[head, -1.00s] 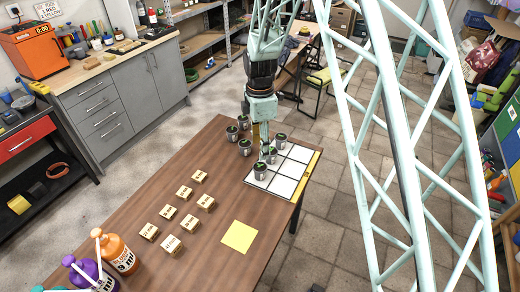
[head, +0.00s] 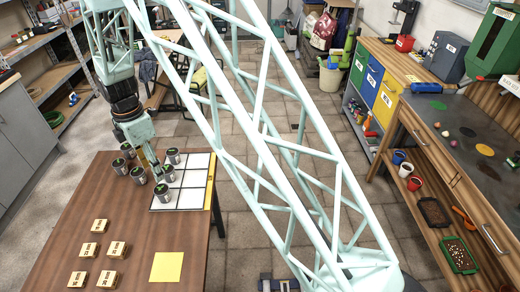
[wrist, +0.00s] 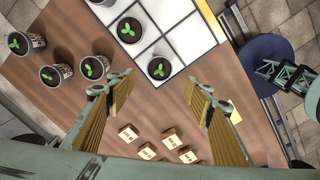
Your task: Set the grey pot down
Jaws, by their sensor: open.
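Several grey pots with dark soil and green seedlings stand upright near the table's far corner. Three are in a row on the white gridded board (head: 190,190): a far pot (head: 172,156), a middle pot (head: 168,174) and a near pot (head: 161,192). Three more, one of them this pot (head: 120,167), stand on bare wood to the left. I cannot tell which one the task means. My gripper (head: 156,172) is low by the board's left edge. In the wrist view it is open and empty (wrist: 157,88), with one board pot (wrist: 159,68) just beyond its fingertips, apart from them.
Several small labelled boxes (head: 88,250) and a yellow square (head: 167,267) lie nearer on the brown table (head: 135,240). The wood between boxes and pots is clear.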

